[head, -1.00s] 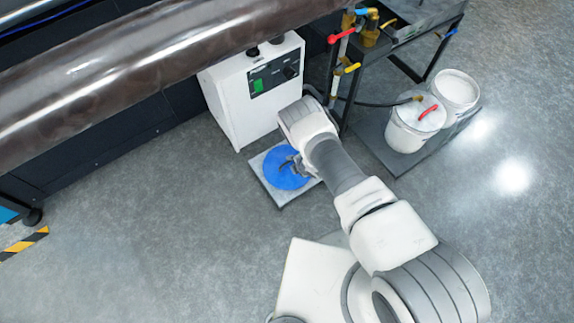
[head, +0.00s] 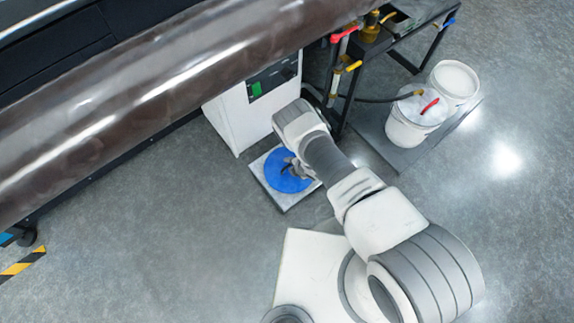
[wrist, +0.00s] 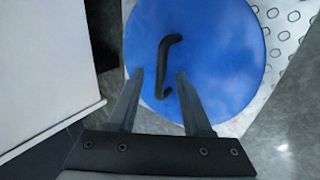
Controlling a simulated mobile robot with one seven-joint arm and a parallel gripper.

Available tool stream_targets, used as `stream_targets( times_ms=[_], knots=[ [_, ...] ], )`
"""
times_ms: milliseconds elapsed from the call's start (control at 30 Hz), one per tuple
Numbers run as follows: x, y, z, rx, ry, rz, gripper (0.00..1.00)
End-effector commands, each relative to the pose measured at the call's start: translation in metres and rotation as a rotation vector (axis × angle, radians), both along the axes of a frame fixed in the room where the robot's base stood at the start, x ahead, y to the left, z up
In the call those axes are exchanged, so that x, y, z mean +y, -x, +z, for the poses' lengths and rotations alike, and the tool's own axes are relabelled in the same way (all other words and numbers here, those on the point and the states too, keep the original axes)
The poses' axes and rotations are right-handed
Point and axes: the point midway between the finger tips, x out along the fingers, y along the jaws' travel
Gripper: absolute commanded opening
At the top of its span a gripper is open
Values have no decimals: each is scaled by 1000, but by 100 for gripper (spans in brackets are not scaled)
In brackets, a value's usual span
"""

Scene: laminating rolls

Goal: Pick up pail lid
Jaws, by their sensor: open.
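The pail lid (head: 290,177) is a round blue disc lying on a pale square slab in front of the white control cabinet. In the wrist view the blue lid (wrist: 225,45) fills the upper middle, with a black bent handle (wrist: 163,68) near its centre. My gripper (head: 291,167) is over the lid in the head view. In the wrist view my gripper (wrist: 160,72) is open, its two fingers apart with the lower part of the handle between them in the picture. Whether the fingers touch the handle or lid I cannot tell. My arm hides part of the lid and slab in the head view.
The white cabinet (head: 232,122) stands just behind the slab (head: 284,204). A large dark roll (head: 130,95) crosses the upper left. A white pail with a red handle (head: 404,132) and another white pail (head: 455,80) stand at right.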

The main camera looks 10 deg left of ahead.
Motion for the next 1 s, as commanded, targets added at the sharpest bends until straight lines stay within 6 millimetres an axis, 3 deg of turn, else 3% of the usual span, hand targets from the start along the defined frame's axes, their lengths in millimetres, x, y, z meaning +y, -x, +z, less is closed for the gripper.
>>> stream_targets(
  times_ms=[333, 600, 1000],
  knots=[
    [-2, 2, -3, 0, 0, 1, 50],
    [-2, 2, -3, 0, 0, 1, 1],
    [-1, 2, -3, 0, -1, 1, 0]
  ],
)
